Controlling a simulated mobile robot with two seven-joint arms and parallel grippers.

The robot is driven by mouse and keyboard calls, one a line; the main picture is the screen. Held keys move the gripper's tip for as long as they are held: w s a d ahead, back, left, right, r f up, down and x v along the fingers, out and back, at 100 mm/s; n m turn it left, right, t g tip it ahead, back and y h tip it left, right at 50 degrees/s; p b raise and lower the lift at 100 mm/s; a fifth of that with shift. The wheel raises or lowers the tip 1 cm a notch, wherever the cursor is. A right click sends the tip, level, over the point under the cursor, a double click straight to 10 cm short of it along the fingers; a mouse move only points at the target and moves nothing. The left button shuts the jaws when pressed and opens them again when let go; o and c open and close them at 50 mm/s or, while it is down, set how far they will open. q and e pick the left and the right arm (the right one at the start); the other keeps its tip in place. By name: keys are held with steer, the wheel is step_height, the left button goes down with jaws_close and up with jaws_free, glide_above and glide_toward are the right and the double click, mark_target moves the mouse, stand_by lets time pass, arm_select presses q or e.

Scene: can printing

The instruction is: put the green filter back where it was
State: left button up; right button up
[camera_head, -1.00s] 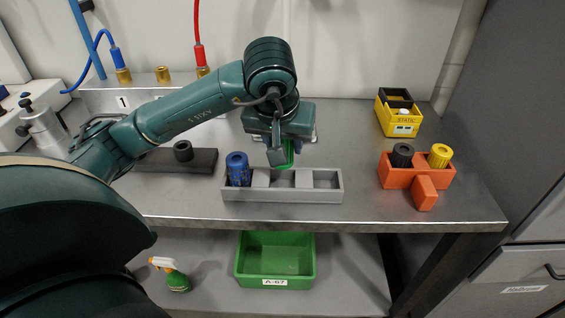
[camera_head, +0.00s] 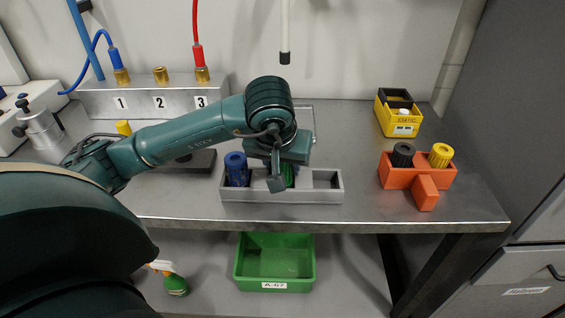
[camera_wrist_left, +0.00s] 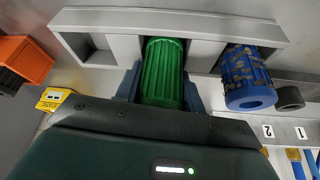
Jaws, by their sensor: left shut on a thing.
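The green filter (camera_head: 290,174) is a ribbed cylinder. It also shows in the left wrist view (camera_wrist_left: 163,72), between the fingers of my left gripper (camera_wrist_left: 160,88). My left gripper (camera_head: 281,178) is shut on it at the grey holder (camera_head: 282,197). The filter's far end is at the holder's middle compartment; how deep it sits is hidden. The blue filter (camera_head: 236,168) stands in the left compartment, and it shows beside the green one in the left wrist view (camera_wrist_left: 246,76). The right compartment is empty. My right gripper is not in view.
An orange holder (camera_head: 424,188) with a black and a yellow filter stands to the right, with a yellow box (camera_head: 398,119) behind it. A numbered metal block (camera_head: 140,102) is at the back left. A green bin (camera_head: 275,285) is below.

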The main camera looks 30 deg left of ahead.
arm_select(q)
steer(key=o, duration=1.1)
steer(key=shift+f, duration=0.1)
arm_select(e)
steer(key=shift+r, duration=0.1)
arm_select(q)
steer(key=shift+r+p, duration=0.65)
steer(key=shift+p, duration=0.2)
steer(key=p+v, duration=0.1)
steer(key=v, duration=1.1)
steer(key=shift+p, duration=0.35)
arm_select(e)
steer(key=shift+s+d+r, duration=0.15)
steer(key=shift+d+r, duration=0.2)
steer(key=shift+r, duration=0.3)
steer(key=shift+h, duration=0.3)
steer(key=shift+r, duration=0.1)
